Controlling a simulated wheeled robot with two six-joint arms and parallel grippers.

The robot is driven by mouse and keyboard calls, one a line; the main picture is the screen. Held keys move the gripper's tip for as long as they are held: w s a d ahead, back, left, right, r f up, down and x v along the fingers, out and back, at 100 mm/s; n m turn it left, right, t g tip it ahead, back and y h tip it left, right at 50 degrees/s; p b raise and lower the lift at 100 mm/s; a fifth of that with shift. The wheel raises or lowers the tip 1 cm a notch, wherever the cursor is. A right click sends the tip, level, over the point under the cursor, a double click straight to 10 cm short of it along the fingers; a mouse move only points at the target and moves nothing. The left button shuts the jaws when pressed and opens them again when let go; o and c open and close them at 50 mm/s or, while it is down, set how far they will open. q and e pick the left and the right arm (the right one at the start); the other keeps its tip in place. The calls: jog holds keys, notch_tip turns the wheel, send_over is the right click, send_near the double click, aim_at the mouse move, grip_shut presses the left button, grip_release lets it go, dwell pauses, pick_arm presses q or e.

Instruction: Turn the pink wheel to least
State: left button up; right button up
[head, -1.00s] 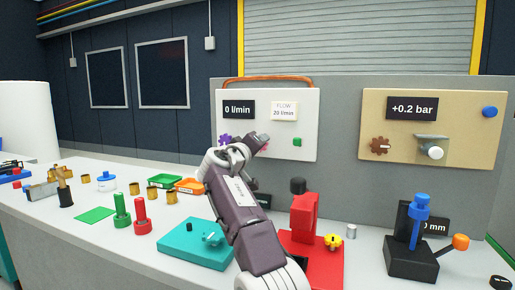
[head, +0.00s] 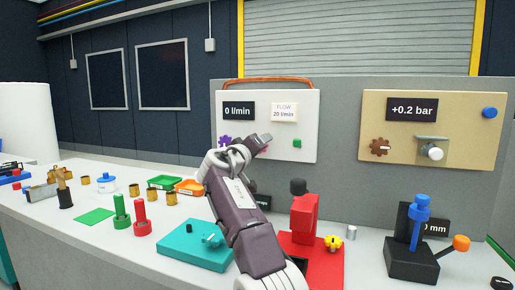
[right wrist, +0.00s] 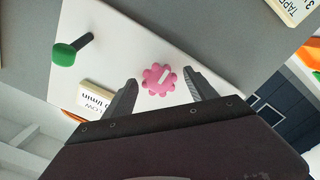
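The pink wheel (right wrist: 158,80) is a scalloped knob with a pale bar mark across its middle, on the white panel (right wrist: 120,45). My right gripper (right wrist: 160,77) is open, with one finger on each side of the wheel and a visible gap to each. I cannot tell how far the fingertips are from the panel. In the head view my right gripper (head: 264,141) covers most of the wheel. The panel carries a display (head: 238,111) reading 0 l/min and a label (head: 284,111) reading FLOW 20 l/min. My left gripper is not in view.
The beige panel (head: 460,140) on the right has a brown wheel (head: 379,147). Below my arm stand a teal block (head: 190,243) and a red device (head: 304,215).

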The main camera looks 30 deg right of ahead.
jog(key=b+v, duration=0.3)
jog(key=v, duration=0.6)
